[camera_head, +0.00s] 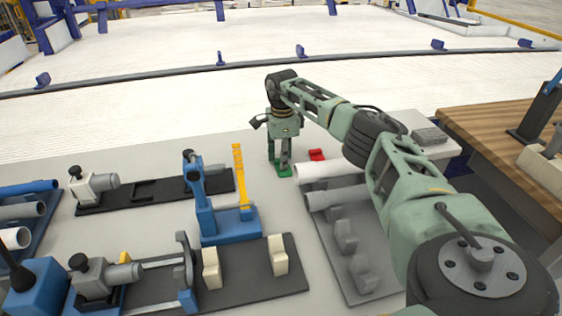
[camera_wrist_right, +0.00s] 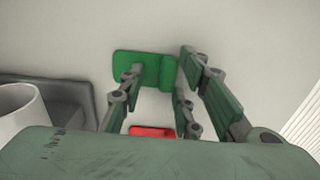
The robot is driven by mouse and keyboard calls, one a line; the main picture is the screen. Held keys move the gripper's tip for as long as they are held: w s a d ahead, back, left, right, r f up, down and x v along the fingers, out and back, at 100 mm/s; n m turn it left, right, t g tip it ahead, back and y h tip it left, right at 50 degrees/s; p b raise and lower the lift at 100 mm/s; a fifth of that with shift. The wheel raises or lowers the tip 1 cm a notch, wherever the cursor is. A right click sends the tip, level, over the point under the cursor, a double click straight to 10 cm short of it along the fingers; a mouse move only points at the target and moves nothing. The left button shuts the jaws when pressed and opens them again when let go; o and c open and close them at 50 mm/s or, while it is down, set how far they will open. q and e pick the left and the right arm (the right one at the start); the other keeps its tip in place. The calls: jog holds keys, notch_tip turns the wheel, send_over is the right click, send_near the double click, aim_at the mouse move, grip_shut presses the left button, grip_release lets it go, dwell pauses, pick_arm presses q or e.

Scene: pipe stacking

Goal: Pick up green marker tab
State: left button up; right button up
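The green marker tab (camera_head: 284,173) lies on the light table below my right gripper (camera_head: 284,160), which points down at it. In the right wrist view the green tab (camera_wrist_right: 150,68) shows a flat plate and a raised part at its right end. My right gripper (camera_wrist_right: 162,68) is open. Its left finger overlaps the plate in the picture, its right finger is just right of the tab, and the raised part shows between them. I cannot tell whether the fingers touch the tab. My left gripper is not in view.
A red tab (camera_head: 316,154) lies close to the right of the green one; it also shows in the wrist view (camera_wrist_right: 152,131). White and grey pipes (camera_head: 325,171) rest on a grey rack to the right. A blue stand with a yellow post (camera_head: 240,180) is to the left.

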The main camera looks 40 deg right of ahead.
jog(key=shift+f, duration=0.1)
grip_shut()
jog(key=shift+r+p, duration=0.65)
jog(key=r+p, duration=0.4)
jog(key=shift+s+d, duration=0.15)
jog(key=shift+s, duration=0.15)
jog(key=s+d+r+p, duration=0.3)
jog(key=s+r+p, duration=0.2)
jog(key=s+p, duration=0.4)
jog(key=shift+s+r, duration=0.35)
jog(key=shift+s, duration=0.45)
